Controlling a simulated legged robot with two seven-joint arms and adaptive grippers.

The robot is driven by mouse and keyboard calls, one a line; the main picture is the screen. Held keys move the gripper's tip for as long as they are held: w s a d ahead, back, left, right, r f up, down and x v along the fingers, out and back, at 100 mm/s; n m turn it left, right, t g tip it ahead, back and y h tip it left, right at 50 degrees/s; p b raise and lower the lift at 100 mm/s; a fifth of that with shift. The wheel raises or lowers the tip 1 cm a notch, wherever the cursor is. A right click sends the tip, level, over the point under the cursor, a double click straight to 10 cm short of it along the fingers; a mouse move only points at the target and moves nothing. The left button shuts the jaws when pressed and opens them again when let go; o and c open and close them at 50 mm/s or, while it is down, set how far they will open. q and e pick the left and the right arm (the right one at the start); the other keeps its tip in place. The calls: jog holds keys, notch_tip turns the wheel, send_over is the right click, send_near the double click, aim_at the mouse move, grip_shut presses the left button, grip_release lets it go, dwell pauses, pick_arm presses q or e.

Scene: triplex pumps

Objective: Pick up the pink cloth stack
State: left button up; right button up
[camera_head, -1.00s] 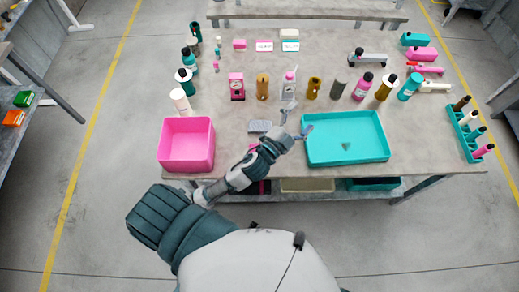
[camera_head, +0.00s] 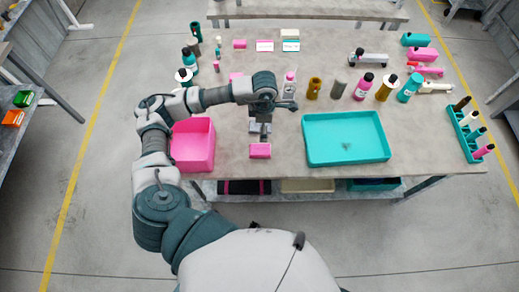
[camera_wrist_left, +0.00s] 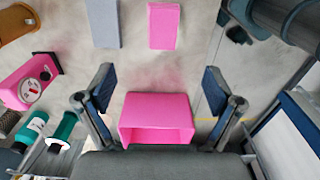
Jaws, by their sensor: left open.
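The pink cloth stack (camera_head: 260,151) is a small flat pink block on the table near its front edge. In the left wrist view it is the pink rectangle (camera_wrist_left: 163,27) at the top, beyond the fingertips. My left gripper (camera_head: 261,133) points down above the table, just behind the stack, over a grey stack (camera_head: 254,127) that it partly hides. In the left wrist view the gripper (camera_wrist_left: 160,82) has its fingers spread wide, with nothing held between them. My right gripper is not in view.
A pink bin (camera_head: 192,146) stands left of the stack, and a teal tray (camera_head: 347,158) lies to its right. Bottles, a pink dial device (camera_wrist_left: 28,84) and other items line the table behind. The table's front edge is close to the stack.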

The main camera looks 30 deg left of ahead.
pick_arm(q)
send_over(260, 148)
jog(key=d, duration=0.1)
jog(key=f, duration=0.7)
jog(key=f+p, duration=0.1)
jog(key=f, duration=0.3)
jog(key=shift+w+d, duration=0.1)
jog(key=shift+w, duration=0.2)
jog(key=shift+s+a+f+p, duration=0.1)
jog(key=shift+a+f+p, duration=0.1)
jog(key=shift+f, duration=0.7)
jog(key=shift+s+a+f+p, duration=0.1)
jog(key=shift+s+a+f, duration=0.1)
jog(key=shift+f, duration=0.75)
jog(key=shift+s+a+f+p, duration=0.1)
jog(key=shift+a+f, duration=0.1)
jog(key=shift+f, duration=0.7)
jog(key=c, duration=1.2)
jog(key=shift+w+r, duration=0.1)
jog(key=shift+r, duration=0.4)
jog(key=shift+c, duration=0.2)
jog(key=r, duration=0.2)
jog(key=shift+s+d+r+b, duration=0.25)
jog(key=shift+s+r+b, duration=0.05)
jog(key=shift+s+b, duration=0.1)
jog(key=s+d+r+b, duration=0.1)
jog(key=s+d+b, duration=0.1)
jog(key=s+d, duration=0.6)
jog(key=s, duration=0.5)
jog(key=shift+r, duration=0.25)
